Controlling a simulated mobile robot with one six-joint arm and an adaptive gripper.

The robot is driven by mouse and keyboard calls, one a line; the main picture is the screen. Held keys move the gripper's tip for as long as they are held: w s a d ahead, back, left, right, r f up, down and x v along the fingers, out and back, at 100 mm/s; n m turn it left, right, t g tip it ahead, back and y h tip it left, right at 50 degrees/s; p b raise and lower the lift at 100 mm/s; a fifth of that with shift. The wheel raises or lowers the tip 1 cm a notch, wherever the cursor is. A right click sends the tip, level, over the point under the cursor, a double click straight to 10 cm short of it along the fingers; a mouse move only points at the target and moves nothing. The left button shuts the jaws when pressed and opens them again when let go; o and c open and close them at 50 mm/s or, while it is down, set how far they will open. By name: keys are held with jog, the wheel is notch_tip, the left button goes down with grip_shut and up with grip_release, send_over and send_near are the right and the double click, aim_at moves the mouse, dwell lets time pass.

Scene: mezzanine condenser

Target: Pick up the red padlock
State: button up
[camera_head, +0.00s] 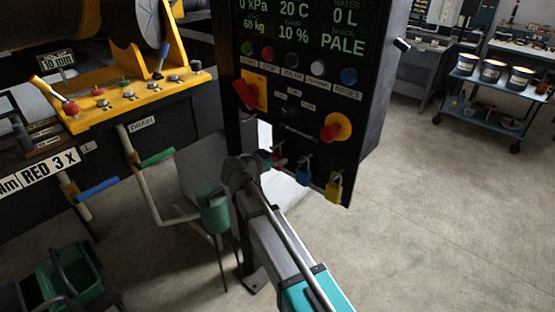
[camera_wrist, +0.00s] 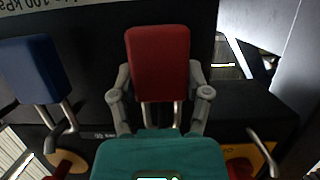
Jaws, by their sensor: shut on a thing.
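The red padlock (camera_wrist: 158,60) is between the two fingers of my gripper (camera_wrist: 161,94) in the wrist view, and its metal shackle shows below its body. The fingers are shut on the padlock's two sides. In the head view, my gripper (camera_head: 266,161) is at the lower edge of the black control panel, and only a small red part of the padlock (camera_head: 277,154) shows behind it. I cannot tell whether the shackle is still on a hook.
A blue padlock (camera_head: 303,172) and a yellow padlock (camera_head: 334,188) hang to the right under the control panel (camera_head: 300,110). The blue one also shows in the wrist view (camera_wrist: 38,70). A green-handled pipe (camera_head: 157,157) and yellow machine stand left.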

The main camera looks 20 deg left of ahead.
jog(key=shift+r+p, duration=0.7)
jog(key=shift+r, duration=0.1)
jog(key=s+a, duration=0.3)
jog(key=s, duration=0.5)
jog(key=s+a, duration=0.3)
jog(key=s, duration=0.5)
jog(key=shift+s+a+f, duration=0.15)
jog(key=shift+s+a, duration=0.2)
jog(key=shift+a, duration=0.05)
jog(key=shift+r, duration=0.4)
jog(key=shift+r+p, duration=0.35)
jog(key=shift+p, duration=0.25)
jog(key=shift+r, duration=0.15)
jog(key=shift+s+a, duration=0.1)
jog(key=shift+s, duration=0.05)
jog(key=s+a, duration=0.2)
jog(key=s, duration=0.4)
jog(key=shift+s+a+r+p, duration=0.15)
jog(key=shift+s+a+p, duration=0.15)
jog(key=shift+a, duration=0.05)
jog(key=shift+w+d, duration=0.1)
jog(key=shift+w, duration=0.05)
dwell(0.8)
